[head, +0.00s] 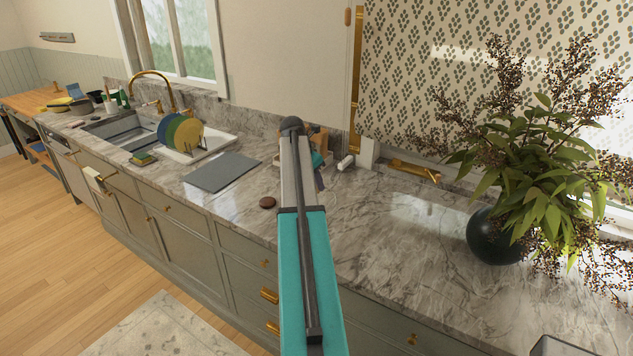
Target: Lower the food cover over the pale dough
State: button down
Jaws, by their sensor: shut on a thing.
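My arm stands in the middle of the head view, its teal and grey links rising from the bottom edge to a dark joint. My gripper's fingertips do not show, so I cannot see what they hold. I cannot make out the food cover or the pale dough anywhere in this view. A small cluster of brown, teal and dark parts shows just right of the arm's upper end, mostly hidden by it; I cannot tell what it is.
The marble counter (400,255) is largely clear right of my arm, up to a dark round vase (492,236) with leafy branches. Left of the arm lie a small brown disc (267,202) and a grey board (222,172). Coloured plates (183,132) stand by the sink (125,128).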

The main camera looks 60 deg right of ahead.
jog(key=shift+f+b, duration=2.05)
jog(key=shift+f, duration=1.3)
jog(key=c, duration=1.5)
grip_release()
jog(key=shift+b+v, duration=2.1)
jog(key=shift+v, duration=4.85)
jog(key=shift+f, duration=0.1)
jog(key=shift+w+a, duration=0.1)
jog(key=shift+a, duration=0.05)
